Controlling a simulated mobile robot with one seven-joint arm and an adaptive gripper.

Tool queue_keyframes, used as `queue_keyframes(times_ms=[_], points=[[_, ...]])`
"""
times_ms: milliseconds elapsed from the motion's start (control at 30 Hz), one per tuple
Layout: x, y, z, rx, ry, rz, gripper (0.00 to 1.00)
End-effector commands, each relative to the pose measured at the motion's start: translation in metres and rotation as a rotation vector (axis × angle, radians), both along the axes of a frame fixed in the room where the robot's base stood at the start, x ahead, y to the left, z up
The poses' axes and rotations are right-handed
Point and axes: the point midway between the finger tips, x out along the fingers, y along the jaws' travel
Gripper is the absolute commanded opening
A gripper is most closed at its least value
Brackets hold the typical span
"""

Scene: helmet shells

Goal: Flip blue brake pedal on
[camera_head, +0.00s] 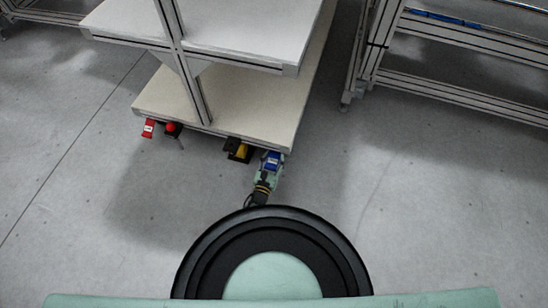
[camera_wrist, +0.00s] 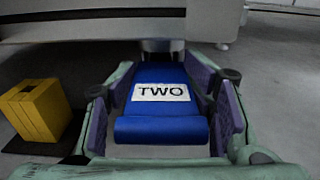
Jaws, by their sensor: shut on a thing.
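The blue brake pedal (camera_wrist: 161,122) carries a white label reading "TWO" and sits at the lower edge of the cart. In the wrist view it lies between the two fingers of my gripper (camera_wrist: 160,112), which stand close along its left and right sides. My gripper is shut on it. In the head view the blue pedal (camera_head: 272,160) shows small at the cart's front right corner, with my gripper (camera_head: 268,178) reaching it from below. The pedal's mount is partly hidden under the cart edge.
The cart's lower shelf (camera_head: 245,113) hangs over the pedal. A yellow block (camera_wrist: 38,108) on a dark base stands left of my gripper, also seen in the head view (camera_head: 242,152). A red pedal (camera_head: 149,128) is farther left. Open floor (camera_head: 420,200) lies to the right.

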Motion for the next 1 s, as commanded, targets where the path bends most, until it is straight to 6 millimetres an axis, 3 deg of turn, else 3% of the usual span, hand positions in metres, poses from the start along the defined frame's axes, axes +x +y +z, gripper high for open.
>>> queue_keyframes(times_ms=[233, 1000], points=[[0.0, -0.002, 0.0001, 0.0, 0.0, -0.005, 0.0], [0.0004, -0.0068, -0.0012, -0.001, -0.004, -0.016, 0.0]])
